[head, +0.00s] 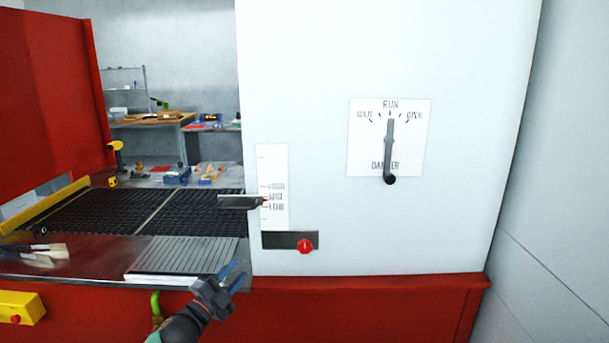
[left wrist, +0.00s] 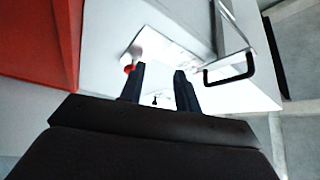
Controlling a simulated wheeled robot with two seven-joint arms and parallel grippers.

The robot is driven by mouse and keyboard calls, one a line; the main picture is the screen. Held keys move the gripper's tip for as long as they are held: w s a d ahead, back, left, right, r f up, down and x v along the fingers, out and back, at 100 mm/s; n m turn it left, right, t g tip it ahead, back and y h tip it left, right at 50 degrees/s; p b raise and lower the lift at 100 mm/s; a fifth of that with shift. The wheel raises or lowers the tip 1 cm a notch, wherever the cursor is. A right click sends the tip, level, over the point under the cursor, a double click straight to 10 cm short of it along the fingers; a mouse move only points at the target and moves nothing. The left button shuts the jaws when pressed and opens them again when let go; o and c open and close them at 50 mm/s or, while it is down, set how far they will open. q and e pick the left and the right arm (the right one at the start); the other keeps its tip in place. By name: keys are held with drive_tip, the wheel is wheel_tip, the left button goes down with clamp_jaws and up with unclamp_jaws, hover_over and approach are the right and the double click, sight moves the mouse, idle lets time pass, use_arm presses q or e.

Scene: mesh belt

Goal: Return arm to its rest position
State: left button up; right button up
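My left gripper (head: 236,274) is low in the head view, in front of the red base of the machine and near the right end of a grey ribbed plate. Its two fingers are spread apart with nothing between them. In the left wrist view the fingers (left wrist: 159,88) also stand apart and empty. The white machine panel (head: 320,80) carries a dial plate (head: 359,140) with a black lever (head: 390,150) whose knob points down. A slide lever (head: 240,202) sits beside a marked scale (head: 272,170). My right gripper shows in neither view.
A red knob (head: 305,247) on a dark slot is up and right of the left gripper. The ribbed plate (head: 185,256) and black mesh belt (head: 150,212) lie left. Brushes (head: 40,254) and a yellow button box (head: 20,308) are at far left. A workbench (head: 155,122) stands behind.

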use_arm(q)
drive_tip(key=s+a+f+n+g+y, duration=0.2)
drive_tip(key=s+f+n+g+y, duration=0.4)
drive_tip(key=s+f+n+y, duration=0.95)
drive_tip(key=s+a+f+n+g+h, duration=0.1)
drive_tip(key=s+f+g+h, duration=0.2)
drive_tip(key=s, duration=0.6)
drive_tip(key=s+f+n+g, duration=0.1)
drive_tip(key=s+f+g, duration=0.1)
drive_tip(key=s+f, duration=0.45)
drive_tip(key=s+a+f+n+g+h, duration=0.1)
drive_tip(key=s+f+g+h, duration=0.15)
drive_tip(key=s, duration=0.85)
drive_tip(key=d+f+g, duration=0.1)
drive_tip(key=d+f, duration=0.2)
drive_tip(key=f, duration=0.8)
drive_tip(key=s+d+f+g, duration=0.1)
drive_tip(key=d+f+g, duration=0.1)
drive_tip(key=f, duration=1)
drive_tip(key=shift+s+d+f, duration=0.15)
drive_tip(key=shift+s+d, duration=0.15)
drive_tip(key=shift+d, duration=0.2)
